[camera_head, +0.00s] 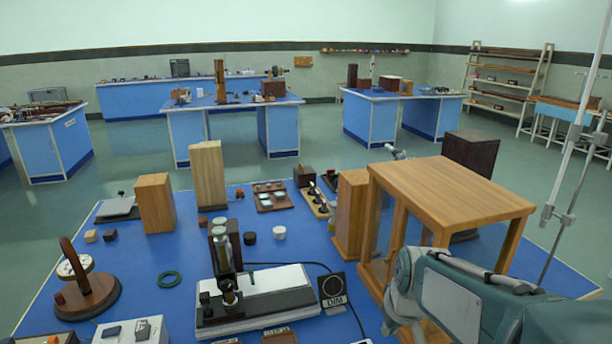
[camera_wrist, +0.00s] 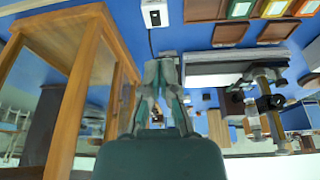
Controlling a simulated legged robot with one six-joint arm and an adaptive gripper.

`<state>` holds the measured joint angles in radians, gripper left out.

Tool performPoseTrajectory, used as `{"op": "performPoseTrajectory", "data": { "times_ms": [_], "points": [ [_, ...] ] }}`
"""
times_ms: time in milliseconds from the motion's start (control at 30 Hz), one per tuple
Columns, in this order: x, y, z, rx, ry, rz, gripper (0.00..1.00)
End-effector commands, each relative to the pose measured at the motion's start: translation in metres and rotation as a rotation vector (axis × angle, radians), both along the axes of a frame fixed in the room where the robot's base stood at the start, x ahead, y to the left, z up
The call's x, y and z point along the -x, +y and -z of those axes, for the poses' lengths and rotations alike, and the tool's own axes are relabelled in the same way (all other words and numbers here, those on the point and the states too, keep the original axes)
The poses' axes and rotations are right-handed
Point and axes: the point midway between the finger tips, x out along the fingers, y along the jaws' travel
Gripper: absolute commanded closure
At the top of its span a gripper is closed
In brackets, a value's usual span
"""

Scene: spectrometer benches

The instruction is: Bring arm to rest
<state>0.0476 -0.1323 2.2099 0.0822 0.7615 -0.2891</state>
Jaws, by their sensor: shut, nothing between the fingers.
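My arm (camera_head: 470,295) reaches in from the lower right of the head view, in front of the wooden glass-sided case (camera_head: 450,190). Its fingertips cannot be made out there. In the wrist view my gripper (camera_wrist: 161,66) points up the picture, with its fingers together and nothing held between them. The wooden case (camera_wrist: 85,85) stands to the left of the fingers in that view. The spectrometer-like instrument with a black and white base (camera_wrist: 232,75) lies to their right. I cannot tell how far the fingertips are from the bench top.
A metal stand rod (camera_head: 575,130) rises at the right. Open floor (camera_head: 330,150) lies beyond the bench.

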Motion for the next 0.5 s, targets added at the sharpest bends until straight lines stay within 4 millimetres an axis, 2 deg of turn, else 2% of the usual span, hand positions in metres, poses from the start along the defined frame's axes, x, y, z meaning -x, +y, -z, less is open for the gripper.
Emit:
{"op": "performPoseTrajectory", "data": {
  "times_ms": [33,200,500],
  "points": [
    [0.014,0.002,-0.011,-0.001,-0.02,0.013,1.0],
    [0.057,0.005,-0.036,-0.007,-0.073,0.066,1.0],
    [0.129,0.007,-0.055,-0.026,-0.161,0.157,1.0]
  ]
}}
